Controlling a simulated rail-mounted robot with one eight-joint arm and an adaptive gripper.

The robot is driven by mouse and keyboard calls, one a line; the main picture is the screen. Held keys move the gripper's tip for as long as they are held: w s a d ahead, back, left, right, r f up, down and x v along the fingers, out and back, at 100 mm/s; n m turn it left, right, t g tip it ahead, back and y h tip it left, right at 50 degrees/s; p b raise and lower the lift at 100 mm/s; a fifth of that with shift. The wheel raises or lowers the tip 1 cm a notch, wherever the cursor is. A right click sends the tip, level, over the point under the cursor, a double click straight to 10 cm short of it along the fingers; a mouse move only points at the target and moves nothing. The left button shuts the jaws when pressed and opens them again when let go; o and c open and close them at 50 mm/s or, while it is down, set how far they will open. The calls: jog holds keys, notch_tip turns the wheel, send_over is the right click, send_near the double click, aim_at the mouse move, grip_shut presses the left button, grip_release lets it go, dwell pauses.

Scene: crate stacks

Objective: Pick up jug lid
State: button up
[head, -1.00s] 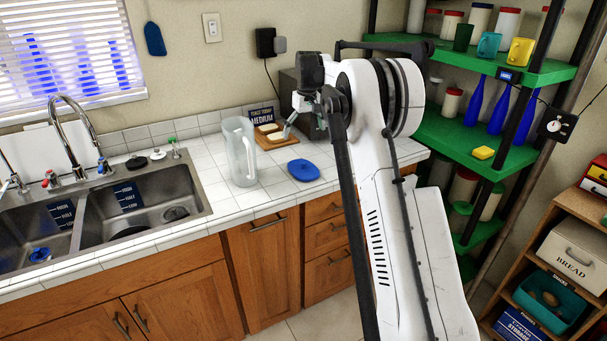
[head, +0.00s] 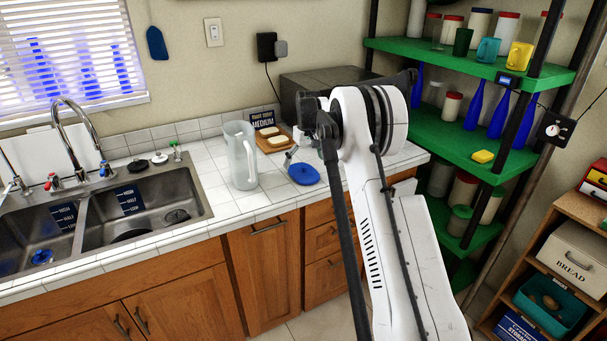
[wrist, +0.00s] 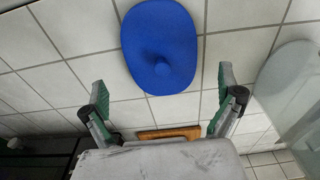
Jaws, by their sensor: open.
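The jug lid is a blue round lid (head: 303,175) lying flat on the white tiled counter, right of the jug. It also fills the upper middle of the wrist view (wrist: 160,45), with a small round knob on top. My gripper (wrist: 162,82) is open and empty, with its green-padded fingers spread wider than the lid. In the head view my gripper (head: 290,155) shows small behind the lid, partly hidden by my arm.
A clear jug (head: 240,155) stands left of the lid and shows at the right of the wrist view (wrist: 296,95). A wooden board (head: 266,149) with bread-like pieces lies behind. A sink (head: 140,207) is at left, a dark box-shaped appliance (head: 315,85) at the back.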

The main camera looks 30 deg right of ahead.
aim_at(304, 167)
notch_tip(304, 167, down, 4)
jog(key=shift+s+a, duration=0.15)
jog(key=c, duration=1.1)
